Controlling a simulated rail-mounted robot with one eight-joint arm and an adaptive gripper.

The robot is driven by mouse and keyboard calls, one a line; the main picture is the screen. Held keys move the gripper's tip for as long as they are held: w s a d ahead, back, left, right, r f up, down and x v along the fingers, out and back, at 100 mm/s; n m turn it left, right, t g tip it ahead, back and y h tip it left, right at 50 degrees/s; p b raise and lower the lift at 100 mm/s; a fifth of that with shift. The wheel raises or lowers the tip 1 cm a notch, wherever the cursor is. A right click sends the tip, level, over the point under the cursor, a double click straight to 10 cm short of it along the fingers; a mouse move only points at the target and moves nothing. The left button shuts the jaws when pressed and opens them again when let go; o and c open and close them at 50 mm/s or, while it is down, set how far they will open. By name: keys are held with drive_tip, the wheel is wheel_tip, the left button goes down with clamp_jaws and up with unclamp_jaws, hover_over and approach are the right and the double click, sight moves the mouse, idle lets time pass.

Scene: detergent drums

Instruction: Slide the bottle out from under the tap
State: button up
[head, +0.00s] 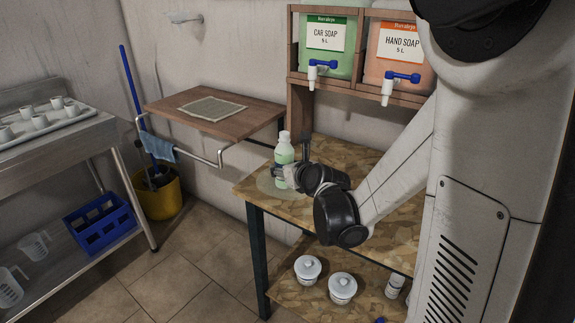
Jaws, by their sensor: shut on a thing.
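The bottle (284,149) is pale green with a white cap and stands upright near the left corner of the patterned table (251,190). My gripper (284,174) is shut on its lower part from the right. A pale round patch (266,186) shows on the table around the bottle's base. The car soap drum's tap (318,68), blue and white, hangs above and to the right of the bottle, apart from it. My wrist hides part of the table to the right of the bottle.
The hand soap drum's tap (394,82) is farther right on the wooden rack (352,88). A wall shelf (166,108) with a cloth mat (212,108) is left of the bottle. White lidded jars (342,288) stand on the lower shelf.

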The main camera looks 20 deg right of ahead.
drive_tip(key=shift+s+a, duration=0.45)
drive_tip(key=shift+a, duration=0.3)
drive_tip(key=shift+s+a, duration=0.45)
drive_tip(key=shift+a, duration=0.25)
drive_tip(key=o, duration=0.9)
drive_tip(key=shift+o, duration=0.2)
drive_tip(key=s+a+r+m+g+p, duration=0.2)
drive_tip(key=s+r+m, duration=0.2)
drive_tip(key=s+m, duration=0.5)
drive_tip(key=s+a+r+m+g+p, duration=0.2)
drive_tip(key=s+m, duration=0.7)
drive_tip(key=m, duration=0.6)
drive_tip(key=s+a+r+m+g+p, duration=0.2)
drive_tip(key=s+r+m, duration=0.4)
drive_tip(key=s+m, duration=0.3)
drive_tip(key=a+m+p, duration=0.1)
drive_tip(key=m, duration=0.2)
drive_tip(key=shift+r+p, duration=0.35)
